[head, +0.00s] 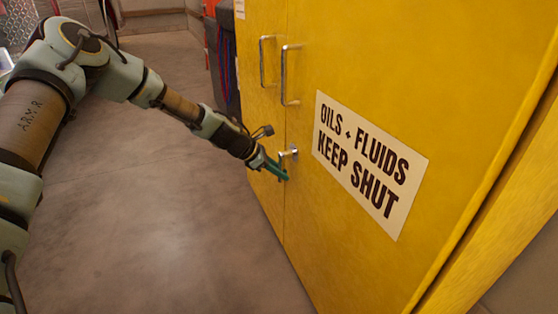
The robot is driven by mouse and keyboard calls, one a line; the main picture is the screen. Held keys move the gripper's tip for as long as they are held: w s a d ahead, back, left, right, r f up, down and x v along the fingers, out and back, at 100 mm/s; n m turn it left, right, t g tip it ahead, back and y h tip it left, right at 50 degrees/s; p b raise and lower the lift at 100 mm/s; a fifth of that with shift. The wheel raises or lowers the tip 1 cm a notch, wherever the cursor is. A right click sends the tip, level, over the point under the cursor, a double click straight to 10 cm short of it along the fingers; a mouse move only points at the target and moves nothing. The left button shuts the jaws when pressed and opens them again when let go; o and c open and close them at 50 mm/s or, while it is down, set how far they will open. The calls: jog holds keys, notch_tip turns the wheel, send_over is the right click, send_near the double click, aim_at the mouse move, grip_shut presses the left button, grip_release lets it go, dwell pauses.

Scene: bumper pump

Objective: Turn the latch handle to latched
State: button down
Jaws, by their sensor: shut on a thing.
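The latch handle (289,153) is a small silver metal piece on the yellow cabinet (380,80), close to the seam between its two doors and below the bar pulls. My gripper (283,173) has green fingers and reaches the latch from the left. The fingers are shut on the latch handle, and they hide part of it. The exact angle of the handle is hard to tell at this size. Both cabinet doors look closed.
Two silver bar pulls (284,75) stand out above the latch. A white sign (368,160) reading "OILS + FLUIDS KEEP SHUT" is on the right door. Dark grey things with red and blue cords (228,70) stand behind the cabinet. The concrete floor (150,230) at left is clear.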

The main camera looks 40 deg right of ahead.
jog(key=shift+s+a+f+n+g+p, duration=0.1)
jog(key=shift+s+a+n+g+p, duration=0.1)
jog(key=shift+s+n+g+p, duration=0.3)
jog(key=shift+w+y, duration=0.1)
jog(key=shift+y, duration=0.2)
jog(key=c, duration=0.8)
grip_release()
jog(key=v, duration=1)
jog(key=shift+w+a+r+p, duration=0.2)
jog(key=shift+a+p, duration=0.1)
